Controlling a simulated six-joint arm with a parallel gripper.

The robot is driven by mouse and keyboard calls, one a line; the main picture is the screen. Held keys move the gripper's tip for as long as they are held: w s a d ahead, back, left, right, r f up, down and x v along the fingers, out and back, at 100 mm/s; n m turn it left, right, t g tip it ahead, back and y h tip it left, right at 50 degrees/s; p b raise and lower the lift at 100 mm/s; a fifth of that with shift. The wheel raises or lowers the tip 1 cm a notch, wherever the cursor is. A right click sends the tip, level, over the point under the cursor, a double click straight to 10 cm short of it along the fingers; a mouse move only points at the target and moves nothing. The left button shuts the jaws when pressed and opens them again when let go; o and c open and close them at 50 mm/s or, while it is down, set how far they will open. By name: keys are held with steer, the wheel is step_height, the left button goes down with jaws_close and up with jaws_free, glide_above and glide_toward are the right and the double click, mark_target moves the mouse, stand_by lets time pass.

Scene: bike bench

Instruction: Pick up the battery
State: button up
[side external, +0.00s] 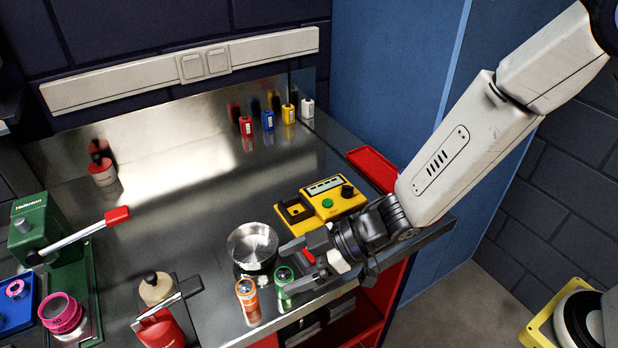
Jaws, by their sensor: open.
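Two upright cylinders that look like batteries stand near the front edge of the steel bench. One is an orange battery (248,298) with a silver top. The other is a green battery (283,277), just to its right. My gripper (286,268) reaches in from the right, low over the bench, with its jaws open and pointing left. Its fingertips are right at the green battery, one behind it and one beside its lower right. I cannot tell whether they touch it. The orange battery stands clear, left of the fingertips.
A round metal bowl (252,247) stands just behind the batteries. A yellow device (322,205) with a dark slot sits behind my gripper. A red tray (372,169) lies at the bench's right edge. A red bottle (160,327) and a green press (42,232) stand at left. The bench middle is clear.

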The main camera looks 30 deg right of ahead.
mark_target(247, 285)
steer(key=shift+x, duration=1.3)
steer(key=shift+x, duration=2.55)
steer(key=shift+w+d, duration=0.1)
steer(key=shift+w, duration=0.1)
steer(key=shift+c, duration=0.3)
jaws_close()
